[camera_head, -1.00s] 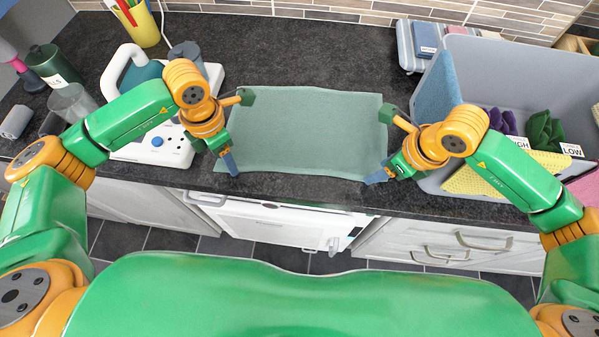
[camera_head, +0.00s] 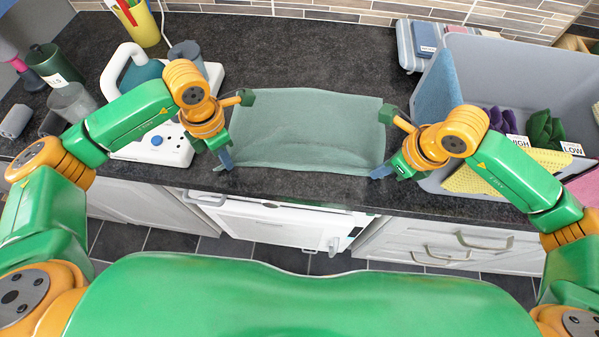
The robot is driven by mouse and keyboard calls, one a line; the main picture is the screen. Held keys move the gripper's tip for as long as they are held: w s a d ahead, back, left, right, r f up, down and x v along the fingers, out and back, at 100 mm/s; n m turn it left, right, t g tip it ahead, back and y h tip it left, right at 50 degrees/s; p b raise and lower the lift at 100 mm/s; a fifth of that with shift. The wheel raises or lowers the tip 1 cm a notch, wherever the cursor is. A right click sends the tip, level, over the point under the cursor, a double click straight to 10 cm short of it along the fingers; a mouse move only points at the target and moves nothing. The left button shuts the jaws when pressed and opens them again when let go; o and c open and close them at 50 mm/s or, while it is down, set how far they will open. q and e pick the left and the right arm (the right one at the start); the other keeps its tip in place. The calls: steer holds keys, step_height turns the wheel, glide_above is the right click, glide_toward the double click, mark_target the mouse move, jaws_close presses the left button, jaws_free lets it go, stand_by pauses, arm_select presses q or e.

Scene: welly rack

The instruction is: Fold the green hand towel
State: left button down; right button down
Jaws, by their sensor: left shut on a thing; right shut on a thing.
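The green hand towel (camera_head: 308,122) lies spread on the dark countertop between my two grippers. Its far edge is flat, and its near part is raised a little and bows in a shallow curve. My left gripper (camera_head: 226,160) is shut on the towel's near left corner. My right gripper (camera_head: 380,172) is shut on the towel's near right corner. The fingertips hide the two corners themselves.
A grey bin (camera_head: 500,68) with cloths and LOW and HIGH labels stands right of my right gripper. A white device (camera_head: 150,148), cups and a yellow pen holder (camera_head: 138,24) stand at the left. The dark countertop (camera_head: 290,50) behind the towel is clear.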

arm_select(q)
steer(key=shift+f, duration=0.1)
